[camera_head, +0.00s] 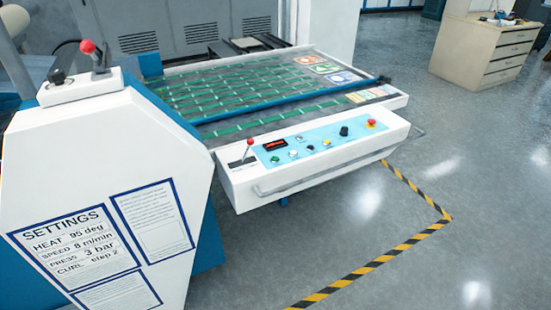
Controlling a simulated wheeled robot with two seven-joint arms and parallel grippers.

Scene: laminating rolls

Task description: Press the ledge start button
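The white ledge (240,190) at the front of the machine bed carries a light blue control panel (318,136). On the panel are a dark display with red digits (275,144), a green button (275,159), a whitish button (294,153), several other small buttons, a black knob (344,131) and a red mushroom button (371,123) on a yellow base. The panel's labels are too small to read, so I cannot tell for sure which button is start. Neither of my grippers is in view.
A lever with a red knob (249,142) stands left of the panel. A metal rail (320,176) runs along the ledge's front. The white machine housing (110,180) with a settings sheet fills the left. Open floor with striped tape (380,258) lies right.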

